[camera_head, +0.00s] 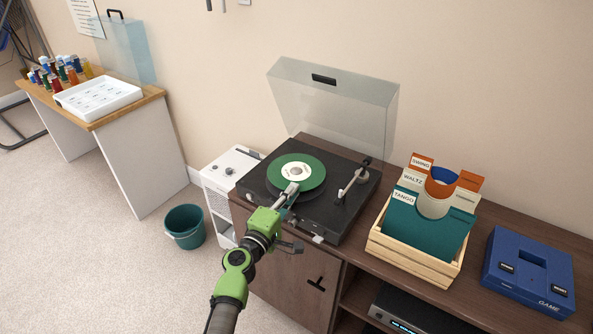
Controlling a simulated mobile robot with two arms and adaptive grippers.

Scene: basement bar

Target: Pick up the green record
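The green record (308,169) with a white label lies on the black turntable (325,218), whose clear lid stands raised. My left gripper (291,190) reaches over the turntable's front, with its fingertips at the near edge of the record. I cannot tell whether they touch it, and the finger gap is too small to make out. The gripper hides a small part of the record's near edge. The tonearm (353,184) is to the right of the record, off its label. My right gripper is not in view.
The clear lid (335,100) rises behind the turntable. A wooden crate (412,264) with sleeves labelled SWING, WALTZ and TANGO stands to the right, then a blue game console (530,270). A white unit (222,190) and green bin (185,227) are left. Bare cabinet top shows between turntable and crate.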

